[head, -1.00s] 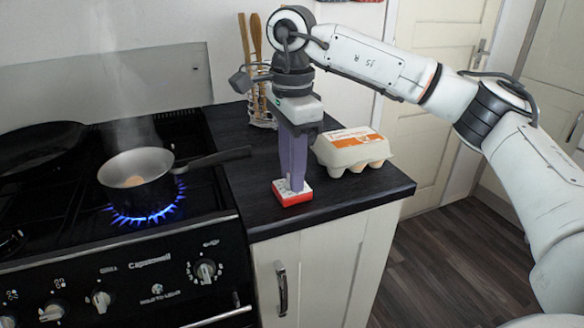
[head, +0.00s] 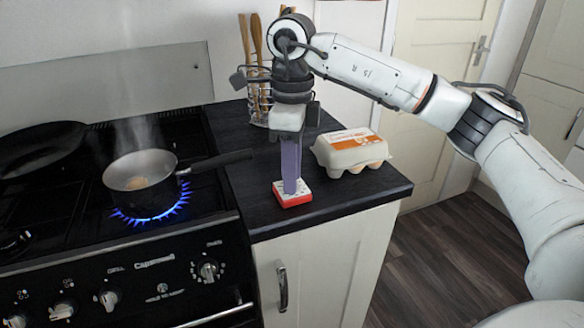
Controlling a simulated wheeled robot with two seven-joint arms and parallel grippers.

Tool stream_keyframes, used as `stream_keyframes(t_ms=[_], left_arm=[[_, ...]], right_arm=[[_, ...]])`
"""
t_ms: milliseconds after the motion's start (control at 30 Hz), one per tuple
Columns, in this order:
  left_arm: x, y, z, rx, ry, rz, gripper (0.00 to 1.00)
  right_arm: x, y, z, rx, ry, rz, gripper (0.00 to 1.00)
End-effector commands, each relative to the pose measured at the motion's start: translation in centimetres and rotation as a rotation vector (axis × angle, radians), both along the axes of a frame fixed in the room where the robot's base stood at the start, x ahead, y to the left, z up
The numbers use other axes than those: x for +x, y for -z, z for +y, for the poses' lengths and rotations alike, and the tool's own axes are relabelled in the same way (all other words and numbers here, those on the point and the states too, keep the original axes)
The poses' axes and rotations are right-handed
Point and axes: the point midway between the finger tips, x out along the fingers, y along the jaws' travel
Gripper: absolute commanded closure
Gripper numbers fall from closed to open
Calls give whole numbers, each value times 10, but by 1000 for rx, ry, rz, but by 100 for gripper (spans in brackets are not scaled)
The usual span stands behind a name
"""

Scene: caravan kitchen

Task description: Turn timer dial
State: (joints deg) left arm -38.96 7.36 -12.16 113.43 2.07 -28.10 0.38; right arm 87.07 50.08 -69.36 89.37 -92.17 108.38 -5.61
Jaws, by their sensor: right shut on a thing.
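The timer (head: 293,200) is a small square block, red below with a white marked top. It sits on the dark worktop near its front edge, right of the hob. My right gripper (head: 290,190) comes down on it from above, with its purple fingers upright. The fingers are shut on the dial at the middle of the timer's top. The dial itself is hidden by the fingertips. My left gripper is not in view.
A saucepan (head: 140,171) with something inside steams over a lit blue flame; its handle (head: 217,161) reaches over the worktop. An egg carton (head: 351,152) stands right behind the timer. A utensil holder (head: 259,104) stands behind my gripper. A frying pan (head: 38,146) sits on the hob.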

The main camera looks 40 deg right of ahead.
Motion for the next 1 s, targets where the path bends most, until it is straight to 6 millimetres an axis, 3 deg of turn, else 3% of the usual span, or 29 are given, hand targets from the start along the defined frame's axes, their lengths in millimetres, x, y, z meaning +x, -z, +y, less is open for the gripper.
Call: stream_keyframes(t_ms=[567,600,700,1000], left_arm=[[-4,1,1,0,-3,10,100],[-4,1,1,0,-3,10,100],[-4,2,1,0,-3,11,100],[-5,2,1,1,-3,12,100]], right_arm=[[0,-1,0,0,39,-1,95],[0,-1,0,0,39,-1,68],[0,0,0,0,39,-1,54],[0,-2,0,0,39,-1,54]])
